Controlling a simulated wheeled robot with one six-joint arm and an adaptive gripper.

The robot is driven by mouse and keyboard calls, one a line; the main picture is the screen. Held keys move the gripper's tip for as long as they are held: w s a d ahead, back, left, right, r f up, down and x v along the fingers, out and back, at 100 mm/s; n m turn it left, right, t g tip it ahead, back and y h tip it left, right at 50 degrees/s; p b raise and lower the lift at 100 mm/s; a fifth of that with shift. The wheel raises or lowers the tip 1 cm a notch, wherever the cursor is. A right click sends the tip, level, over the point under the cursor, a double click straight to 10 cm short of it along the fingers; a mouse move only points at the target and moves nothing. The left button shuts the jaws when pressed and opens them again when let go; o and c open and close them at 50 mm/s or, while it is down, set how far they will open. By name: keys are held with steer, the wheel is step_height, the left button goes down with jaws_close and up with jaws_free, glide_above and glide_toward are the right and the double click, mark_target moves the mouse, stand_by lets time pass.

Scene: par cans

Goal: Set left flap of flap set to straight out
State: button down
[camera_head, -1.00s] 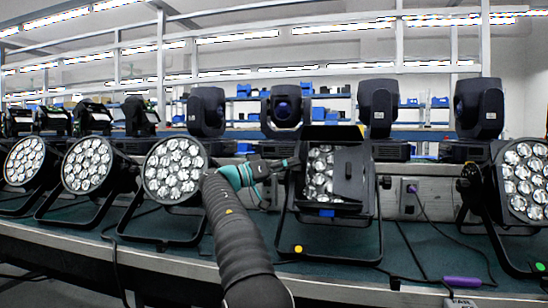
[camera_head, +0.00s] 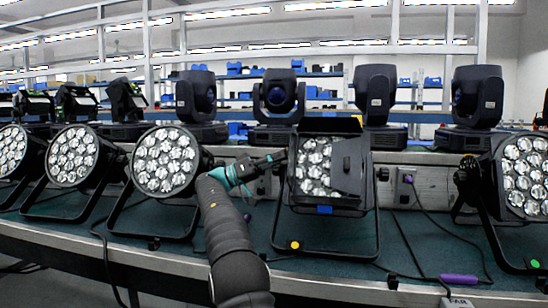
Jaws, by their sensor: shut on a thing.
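The flap set is on the par can (camera_head: 314,168) in the middle of the bench, around its square bank of lenses. Its top flap (camera_head: 330,125) stands out above the lenses. Its right flap (camera_head: 350,165) is a broad dark panel that covers the right side of the face. The left flap (camera_head: 291,180) shows as a thin dark strip at the left edge, nearly edge-on, so its exact angle is hard to tell. My gripper (camera_head: 279,160), with a teal wrist, reaches in from the left and is shut on the left flap near its upper part.
Round par cans (camera_head: 166,161) stand on the left, and another par can (camera_head: 522,175) stands on the right. Moving heads (camera_head: 279,97) line the back. Cables and a purple-wrapped connector (camera_head: 459,280) lie on the green bench top (camera_head: 420,240).

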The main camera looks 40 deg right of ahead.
steer(key=c, duration=1.1)
jaws_free()
steer(key=shift+v, duration=3.8)
